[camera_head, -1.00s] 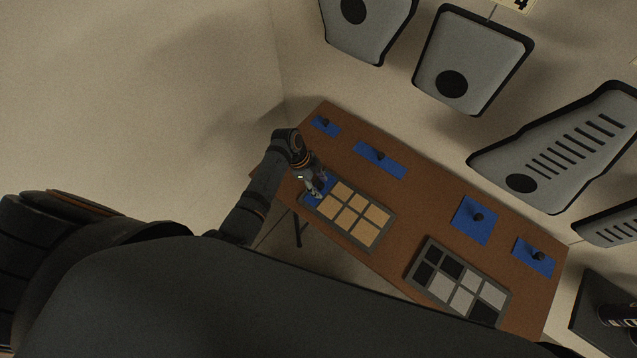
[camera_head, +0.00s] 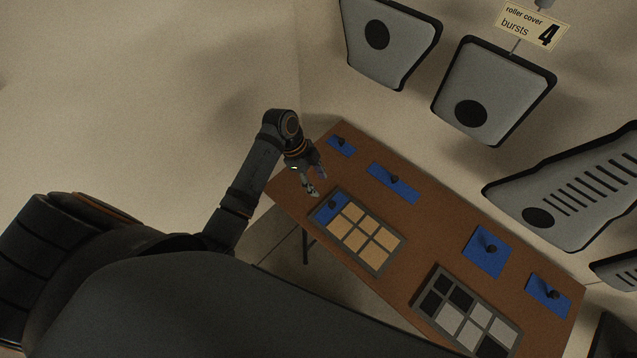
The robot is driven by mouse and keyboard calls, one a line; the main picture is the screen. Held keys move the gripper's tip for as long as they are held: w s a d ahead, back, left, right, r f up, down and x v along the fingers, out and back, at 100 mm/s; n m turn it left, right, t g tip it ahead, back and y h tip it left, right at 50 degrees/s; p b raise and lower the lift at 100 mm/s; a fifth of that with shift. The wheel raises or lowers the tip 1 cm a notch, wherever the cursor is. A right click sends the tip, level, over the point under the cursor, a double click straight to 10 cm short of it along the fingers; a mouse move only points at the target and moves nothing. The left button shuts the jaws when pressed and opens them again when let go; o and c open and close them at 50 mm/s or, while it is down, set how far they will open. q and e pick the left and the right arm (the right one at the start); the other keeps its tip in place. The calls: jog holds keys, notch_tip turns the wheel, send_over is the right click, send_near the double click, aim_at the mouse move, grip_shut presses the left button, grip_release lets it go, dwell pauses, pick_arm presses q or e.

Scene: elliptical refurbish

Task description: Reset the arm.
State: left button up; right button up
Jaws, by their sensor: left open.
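My left arm comes in from the left. Its gripper (camera_head: 318,184) is open and empty above the left end of the brown table (camera_head: 290,184), apart from the tray below it. The near tray (camera_head: 382,266) has a grey frame, tan squares and one blue piece with a dark knob (camera_head: 327,210) in its upper left cell. The gripper is just up and left of that blue piece. My right gripper is not in view.
Blue pieces with dark knobs lie along the table's far side, such as one (camera_head: 402,191) and another (camera_head: 485,262). A second tray (camera_head: 433,270) has black and light grey cells. Grey panels (camera_head: 505,85) hang on the wall behind, near a sign (camera_head: 533,27).

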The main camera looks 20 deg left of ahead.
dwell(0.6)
pick_arm(q)
jog(key=s+a+r+n+t+y, duration=0.2)
jog(key=s+a+n+y, duration=0.1)
jog(key=s+n, duration=0.45)
jog(key=s+a+r+n+t+y, duration=0.25)
jog(key=s+n, duration=0.35)
jog(key=n, duration=0.3)
jog(key=s+a+f+g+b, duration=0.1)
jog(key=a+f+b, duration=0.1)
jog(key=f, duration=1.2)
jog(key=s+a+f+g+b, duration=0.1)
jog(key=f+b, duration=0.1)
jog(key=f, duration=1.2)
jog(key=s+a+f+g+b, duration=0.1)
jog(key=s+f+b, duration=0.1)
jog(key=s+f, duration=1.7)
notch_tip(320, 180, down, 2)
jog(key=shift+a+n+b, duration=0.3)
jog(key=shift+n, duration=0.05)
